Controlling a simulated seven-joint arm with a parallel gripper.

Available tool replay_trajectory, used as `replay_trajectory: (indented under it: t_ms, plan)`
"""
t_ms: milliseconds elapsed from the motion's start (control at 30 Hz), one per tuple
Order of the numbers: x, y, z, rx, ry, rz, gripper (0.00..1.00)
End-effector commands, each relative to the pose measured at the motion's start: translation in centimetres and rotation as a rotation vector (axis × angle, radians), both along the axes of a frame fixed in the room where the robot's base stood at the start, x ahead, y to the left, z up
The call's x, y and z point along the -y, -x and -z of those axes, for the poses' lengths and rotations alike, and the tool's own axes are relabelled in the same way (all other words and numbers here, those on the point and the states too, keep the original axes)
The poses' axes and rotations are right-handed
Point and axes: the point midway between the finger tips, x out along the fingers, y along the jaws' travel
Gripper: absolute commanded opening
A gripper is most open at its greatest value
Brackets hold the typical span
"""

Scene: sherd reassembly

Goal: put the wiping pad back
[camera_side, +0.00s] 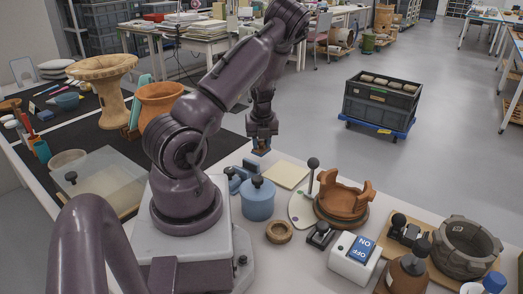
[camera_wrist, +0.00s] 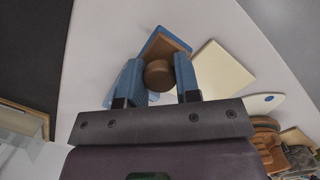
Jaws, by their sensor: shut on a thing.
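In the side view the pad is small and mostly hidden by the fingers. A pale yellow square (camera_side: 286,175) lies flat on the bench below and to the right; it also shows in the wrist view (camera_wrist: 222,70). Blue blocks (camera_side: 240,174) stand behind the blue jar.
A blue jar with a black knob (camera_side: 258,198) and a wooden ring (camera_side: 279,232) stand nearby. A black mat with pottery (camera_side: 105,128) lies left.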

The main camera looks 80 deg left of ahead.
Motion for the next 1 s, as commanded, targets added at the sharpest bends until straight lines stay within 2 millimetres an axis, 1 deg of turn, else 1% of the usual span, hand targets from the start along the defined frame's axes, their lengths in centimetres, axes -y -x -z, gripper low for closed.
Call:
replay_trajectory:
  t_ms: [67, 200, 233, 300, 500, 633, 667, 700, 733, 767, 1000]
  plan:
    - [-0.4, -0.1, 0.7, -0.001, 0.001, -0.002, 0.08]
    - [-0.3, 0.0, 2.9, -0.001, 0.003, -0.003, 0.08]
    - [-0.3, -0.1, 3.2, 0.000, 0.001, -0.003, 0.08]
    - [-0.3, -0.1, 3.5, 0.001, 0.000, -0.002, 0.08]
    - [-0.3, -0.1, 3.4, 0.001, 0.000, -0.001, 0.08]
    - [-0.3, -0.1, 3.8, 0.000, 0.000, 0.000, 0.08]
    - [-0.3, -0.1, 3.7, 0.000, 0.000, 0.000, 0.37]
    - [-0.3, -0.1, 3.7, 0.000, 0.000, 0.000, 0.46]
    - [-0.3, -0.1, 3.7, 0.000, 0.000, 0.000, 0.53]
    - [-0.3, -0.1, 3.7, 0.000, 0.000, -0.001, 0.56]
    - [-0.3, -0.1, 3.7, 0.000, 0.001, -0.001, 0.56]
